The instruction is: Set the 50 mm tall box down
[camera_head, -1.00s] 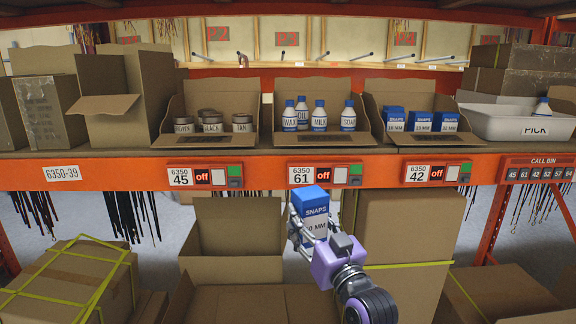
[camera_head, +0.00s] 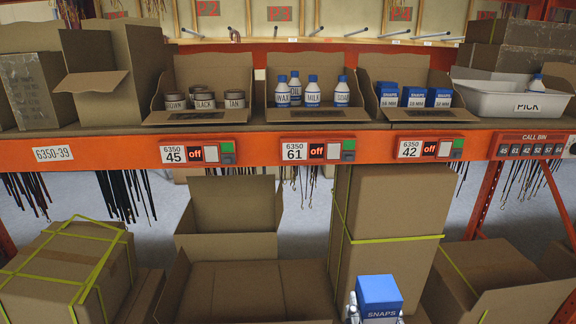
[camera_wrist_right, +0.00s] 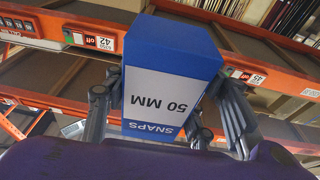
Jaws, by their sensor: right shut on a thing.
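The 50 mm tall box (camera_head: 379,296) is blue with a white label reading SNAPS. It shows at the bottom of the head view, below the shelf and in front of the tall carton. In the right wrist view the box (camera_wrist_right: 168,88) fills the middle, its label reading 50 MM upside down. My right gripper (camera_head: 375,318) is shut on it, with fingers on both sides of the box (camera_wrist_right: 165,110). The lower part of the box and most of the gripper are cut off in the head view. My left gripper is not in view.
On the shelf, bin 42 (camera_head: 425,115) holds several blue SNAPS boxes, bin 61 (camera_head: 312,115) bottles, and bin 45 (camera_head: 195,117) tins. A white PICK tote (camera_head: 490,104) with a bottle stands at right. An open carton (camera_head: 260,305) and a strapped tall carton (camera_head: 395,205) stand below.

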